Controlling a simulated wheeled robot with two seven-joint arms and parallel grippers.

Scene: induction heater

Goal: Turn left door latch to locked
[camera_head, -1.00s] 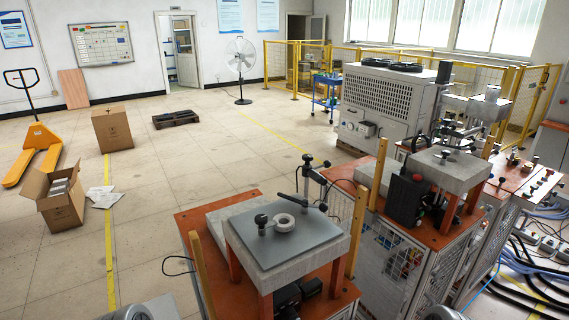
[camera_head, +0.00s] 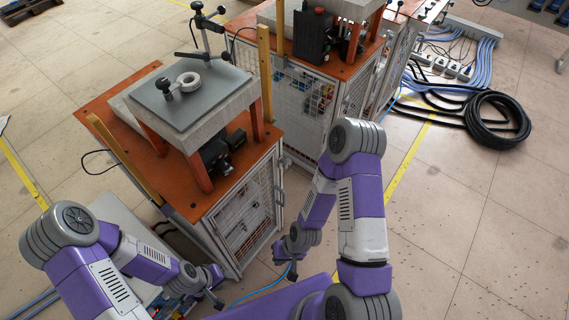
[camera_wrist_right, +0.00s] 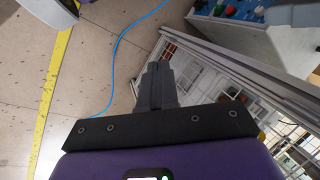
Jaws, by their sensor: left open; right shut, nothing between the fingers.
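The near machine cabinet (camera_head: 205,215) has an orange top and mesh front doors (camera_head: 250,215), which look shut. A small dark upright part, perhaps a handle or latch, shows at the front right edge of the doors; which latch it is and how it is turned I cannot tell. My left gripper (camera_head: 217,288) is open, low in front of the cabinet and apart from the doors. My right gripper (camera_head: 292,272) is shut and empty, to the right of the doors. In the right wrist view its closed fingers (camera_wrist_right: 155,82) point toward a cabinet frame and touch nothing clearly.
A second machine cabinet (camera_head: 315,85) stands behind to the right. A coiled black hose (camera_head: 497,120) and blue cables (camera_head: 470,45) lie on the floor at the right. A thin blue cable (camera_wrist_right: 117,50) lies near my right gripper. The floor at the right front is clear.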

